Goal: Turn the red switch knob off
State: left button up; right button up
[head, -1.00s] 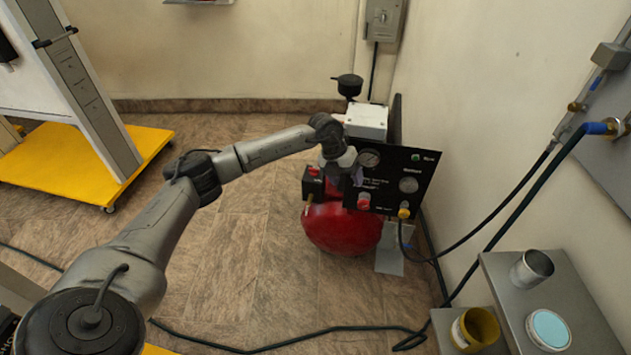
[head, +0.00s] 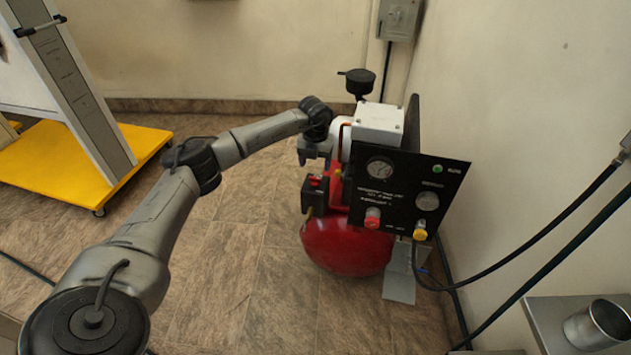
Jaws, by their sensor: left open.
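A red knob (head: 316,181) sits on top of a small black switch box (head: 313,194) at the left side of the red compressor (head: 346,246). A second red knob (head: 373,217) is on the front of the black gauge panel (head: 400,195). My left gripper (head: 313,157) is open, just above the switch box and left of the white compressor head (head: 379,123). It looks apart from the knob, though the exact gap is hard to tell. Its fingers are small and partly merged with the wrist. My right gripper is not in view.
The panel also carries gauges, a green light and a yellow knob (head: 420,231). Dark hoses (head: 545,241) run along the right wall. A metal cup (head: 598,325) stands on a grey shelf at lower right. The floor left of the compressor is clear.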

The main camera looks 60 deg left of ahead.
aim_at(315, 178)
pick_arm(q)
notch_tip(315, 178, down, 5)
jog(key=shift+f+b, duration=0.1)
jog(key=shift+b, duration=0.95)
jog(key=shift+f, duration=0.4)
jog(key=shift+c, duration=0.4)
